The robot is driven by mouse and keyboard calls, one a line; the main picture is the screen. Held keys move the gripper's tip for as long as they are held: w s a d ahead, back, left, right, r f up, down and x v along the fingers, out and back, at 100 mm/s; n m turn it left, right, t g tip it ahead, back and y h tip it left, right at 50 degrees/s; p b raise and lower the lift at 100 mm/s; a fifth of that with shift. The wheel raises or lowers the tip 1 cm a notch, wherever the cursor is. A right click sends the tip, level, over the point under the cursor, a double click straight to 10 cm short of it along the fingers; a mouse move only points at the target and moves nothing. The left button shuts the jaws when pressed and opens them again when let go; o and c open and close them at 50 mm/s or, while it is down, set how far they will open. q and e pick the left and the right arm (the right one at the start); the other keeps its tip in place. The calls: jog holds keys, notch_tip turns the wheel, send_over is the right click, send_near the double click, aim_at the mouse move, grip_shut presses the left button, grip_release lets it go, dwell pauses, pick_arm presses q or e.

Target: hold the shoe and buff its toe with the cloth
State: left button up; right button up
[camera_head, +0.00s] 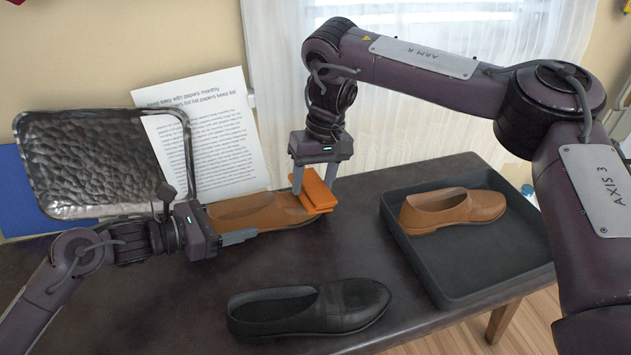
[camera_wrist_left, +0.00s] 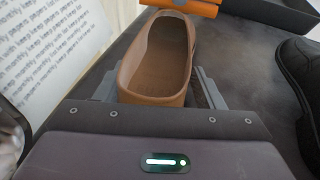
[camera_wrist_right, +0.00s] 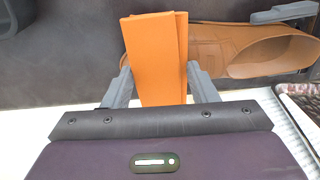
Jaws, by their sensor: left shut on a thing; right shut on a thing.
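A brown shoe (camera_head: 255,212) lies on the dark table, toe to the right in the head view. My left gripper (camera_head: 222,224) is shut on its heel end; the left wrist view shows the fingers on both sides of the shoe (camera_wrist_left: 158,62). My right gripper (camera_head: 312,184) is shut on an orange folded cloth (camera_head: 318,194), which is at the shoe's toe. In the right wrist view the cloth (camera_wrist_right: 156,60) stands between the fingers and overlaps the toe end of the shoe (camera_wrist_right: 240,47). Whether cloth and toe touch is hard to tell.
A dark tray (camera_head: 470,282) on the right holds another brown shoe (camera_head: 452,211). A black shoe (camera_head: 310,308) lies at the table's front. Behind my left gripper stand a hammered metal tray (camera_head: 95,160) and a printed sheet (camera_head: 210,130).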

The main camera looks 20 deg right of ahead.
jog(key=shift+w, duration=0.25)
jog(key=shift+w+a, duration=0.1)
jog(key=shift+w, duration=0.45)
jog(key=shift+s, duration=0.15)
jog(key=shift+s, duration=0.55)
jog(key=shift+s, duration=0.7)
jog(key=shift+f, duration=0.1)
